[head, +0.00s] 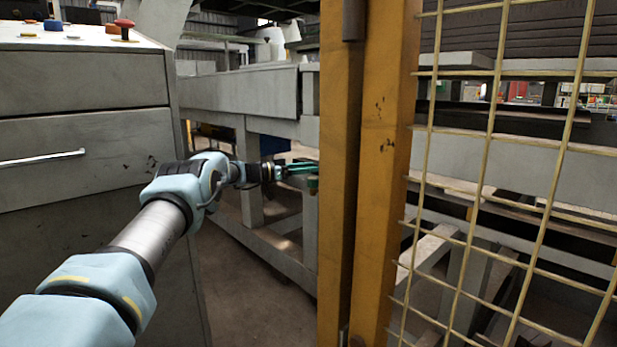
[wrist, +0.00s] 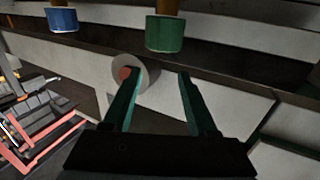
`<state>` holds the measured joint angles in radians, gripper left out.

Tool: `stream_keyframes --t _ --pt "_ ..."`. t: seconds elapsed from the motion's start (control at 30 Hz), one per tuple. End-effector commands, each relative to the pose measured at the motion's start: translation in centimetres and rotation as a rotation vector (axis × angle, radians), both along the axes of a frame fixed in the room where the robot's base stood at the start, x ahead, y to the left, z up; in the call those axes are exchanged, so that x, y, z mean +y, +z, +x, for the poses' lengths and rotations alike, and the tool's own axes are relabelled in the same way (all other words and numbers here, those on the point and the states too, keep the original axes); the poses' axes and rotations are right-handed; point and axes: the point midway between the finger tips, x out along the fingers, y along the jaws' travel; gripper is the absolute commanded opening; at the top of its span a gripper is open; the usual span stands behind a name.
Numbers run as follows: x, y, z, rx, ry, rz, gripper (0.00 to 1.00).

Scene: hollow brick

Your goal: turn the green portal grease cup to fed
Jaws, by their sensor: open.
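The green grease cup (wrist: 165,34) hangs at the top middle of the wrist view, below a brownish stem. My gripper also shows small in the head view (head: 303,167). I cannot read any fed mark on the cup.
A blue cup (wrist: 62,19) hangs left of the green one. A pale disc with a red centre (wrist: 127,73) is behind my left finger. A yellow post (head: 385,170) and wire mesh (head: 500,170) stand right of my arm; a grey cabinet (head: 85,130) stands left.

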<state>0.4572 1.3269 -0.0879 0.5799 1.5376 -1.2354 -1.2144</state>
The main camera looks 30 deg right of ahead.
Motion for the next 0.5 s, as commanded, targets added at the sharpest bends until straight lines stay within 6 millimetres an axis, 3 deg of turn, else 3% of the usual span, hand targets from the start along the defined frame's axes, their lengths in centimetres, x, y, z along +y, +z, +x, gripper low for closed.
stream_keyframes --t 0.03,0.2,0.5 --pt "0.0 1.4 0.0 -0.003 -0.001 0.0 0.58" --pt "-0.1 4.2 -0.1 -0.002 -0.001 0.0 0.58" --pt "-0.1 6.2 -0.1 0.0 -0.001 -0.001 0.58"
